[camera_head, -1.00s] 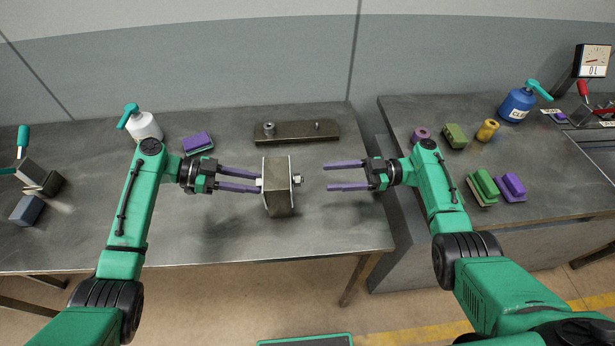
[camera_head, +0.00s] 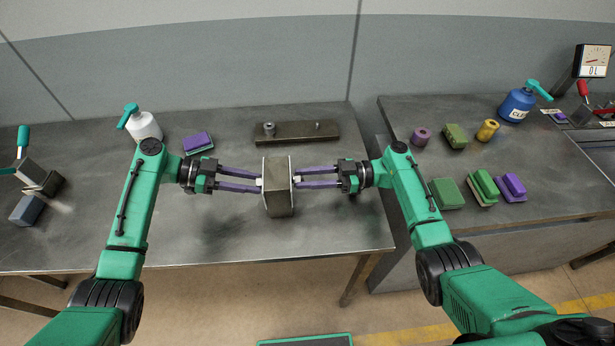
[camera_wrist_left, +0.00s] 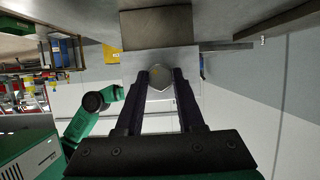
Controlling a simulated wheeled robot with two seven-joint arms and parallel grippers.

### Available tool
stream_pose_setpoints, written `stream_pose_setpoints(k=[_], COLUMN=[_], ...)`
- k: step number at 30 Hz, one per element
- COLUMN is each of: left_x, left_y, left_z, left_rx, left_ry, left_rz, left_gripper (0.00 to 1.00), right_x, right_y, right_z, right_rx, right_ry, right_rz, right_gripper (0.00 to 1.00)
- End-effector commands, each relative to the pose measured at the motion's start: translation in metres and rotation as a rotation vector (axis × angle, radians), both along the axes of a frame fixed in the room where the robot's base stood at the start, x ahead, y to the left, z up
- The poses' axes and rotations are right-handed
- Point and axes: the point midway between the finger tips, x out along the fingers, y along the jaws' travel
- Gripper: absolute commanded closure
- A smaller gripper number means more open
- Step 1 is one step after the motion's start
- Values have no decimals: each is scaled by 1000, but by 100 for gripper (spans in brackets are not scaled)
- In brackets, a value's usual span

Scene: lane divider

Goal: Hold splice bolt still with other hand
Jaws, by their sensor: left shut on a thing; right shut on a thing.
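A splice block (camera_head: 278,200) with pale plates on its two sides stands on the left bench, with the splice bolt running through it sideways. My left gripper (camera_head: 259,184) is shut on the bolt's left end, against the left plate. In the left wrist view, that hexagonal end of the splice bolt (camera_wrist_left: 160,77) sits between the fingertips, in front of the pale plate (camera_wrist_left: 190,64). My right gripper (camera_head: 298,179) is shut on the bolt's right end at the right plate. Its fingers partly hide that end.
A dark metal bar (camera_head: 295,131) with a nut and a small stud lies behind the block. A white spray bottle (camera_head: 146,127) and purple sponge (camera_head: 198,142) are at the back left. Sponges and a blue bottle (camera_head: 517,104) stand on the right bench. The front of the left bench is clear.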

Motion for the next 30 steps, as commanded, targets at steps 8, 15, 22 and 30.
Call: stream_pose_setpoints(k=[8,15,22,30], left_x=[1,1,1,1], left_y=[0,0,0,0], left_z=[1,1,1,1], left_rx=[-2,-2,-2,-2], left_ry=[-1,-1,-1,-1], left_rz=[3,3,3,3], left_gripper=[100,100,100,100], right_x=[1,2,3,4], right_y=[0,-1,-1,-1], right_z=[1,1,0,-1], right_rx=[1,1,1,0], right_ry=[68,226,440,696], right_rz=[0,-1,-1,-1], right_gripper=[100,100,100,100])
